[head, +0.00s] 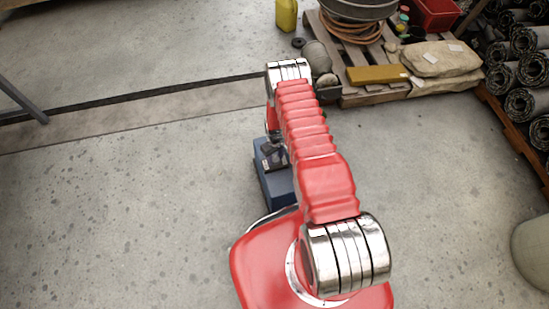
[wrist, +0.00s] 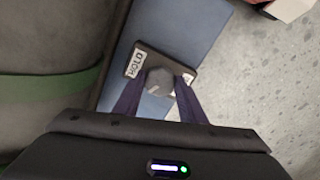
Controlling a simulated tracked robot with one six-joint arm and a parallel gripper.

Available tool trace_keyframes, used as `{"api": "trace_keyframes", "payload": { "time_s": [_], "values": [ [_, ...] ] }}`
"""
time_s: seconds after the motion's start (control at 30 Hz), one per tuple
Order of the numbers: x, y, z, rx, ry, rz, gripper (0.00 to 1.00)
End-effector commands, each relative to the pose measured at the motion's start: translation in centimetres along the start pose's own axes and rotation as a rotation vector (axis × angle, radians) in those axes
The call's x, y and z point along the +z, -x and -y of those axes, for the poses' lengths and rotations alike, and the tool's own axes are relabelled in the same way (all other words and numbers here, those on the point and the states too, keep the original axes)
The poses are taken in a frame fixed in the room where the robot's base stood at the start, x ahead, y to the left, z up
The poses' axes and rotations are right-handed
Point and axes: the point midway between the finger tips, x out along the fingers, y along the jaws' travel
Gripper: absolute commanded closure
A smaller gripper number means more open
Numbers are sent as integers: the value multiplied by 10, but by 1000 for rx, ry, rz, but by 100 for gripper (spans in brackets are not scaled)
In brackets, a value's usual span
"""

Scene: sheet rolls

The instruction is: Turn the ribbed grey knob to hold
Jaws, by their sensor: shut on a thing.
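The grey knob (wrist: 158,82) sits on a dark plate (wrist: 165,60) fixed to the blue box (wrist: 180,25). A white HOLD label (wrist: 136,63) is on the plate, up and left of the knob. A second pale label on the lower right of the plate is mostly hidden by a finger. My gripper (wrist: 159,90) is shut on the knob, one finger on each side. I cannot tell which label the knob points to. In the head view the blue box (head: 275,188) stands on the floor, partly behind my red arm, which hides the knob.
Bare concrete floor (head: 140,210) lies left of the box and also to its right. A wooden pallet (head: 345,85) with sacks (head: 440,60) and a coiled hose (head: 350,27) stands at the back. Stacked dark rolls (head: 525,75) are at the far right.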

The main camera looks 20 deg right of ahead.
Motion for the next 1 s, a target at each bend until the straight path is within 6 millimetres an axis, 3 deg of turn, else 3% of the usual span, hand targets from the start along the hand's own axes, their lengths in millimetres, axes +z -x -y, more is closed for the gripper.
{"api": "trace_keyframes", "payload": {
  "time_s": [1.0],
  "values": [
    [2,0,-4,1,-940,-1,85]
  ]
}}
